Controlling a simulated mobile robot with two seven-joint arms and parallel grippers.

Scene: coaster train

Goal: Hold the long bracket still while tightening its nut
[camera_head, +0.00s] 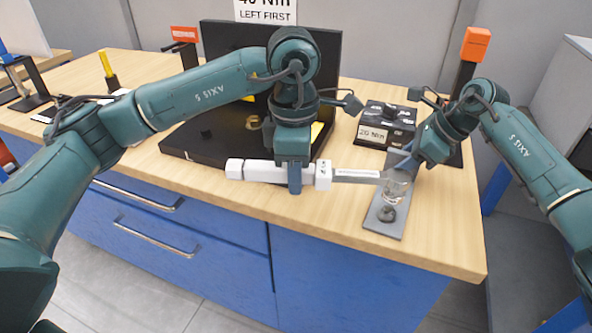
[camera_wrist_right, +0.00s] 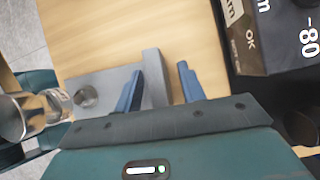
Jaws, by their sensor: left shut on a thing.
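The long bracket (camera_head: 381,226) is a grey plate near the front right of the bench. Its upright end flange (camera_wrist_right: 155,75) shows in the right wrist view. A dark round nut or bolt head (camera_head: 388,213) is on the plate; it also shows in the right wrist view (camera_wrist_right: 85,97). My left gripper (camera_head: 295,180) is shut on a white wrench (camera_head: 262,172) held level. The wrench's metallic head (camera_head: 397,183) is over the bracket, beside the nut. My right gripper (camera_wrist_right: 160,88) is open, with blue fingers either side of the flange and a visible gap on its right.
A black box labelled 20 Nm (camera_head: 385,125) stands behind the bracket. A black tray with an upright back (camera_head: 225,175) lies behind the wrench. An orange-topped post (camera_head: 475,45) stands at the back right. The bench's front edge is close to the bracket.

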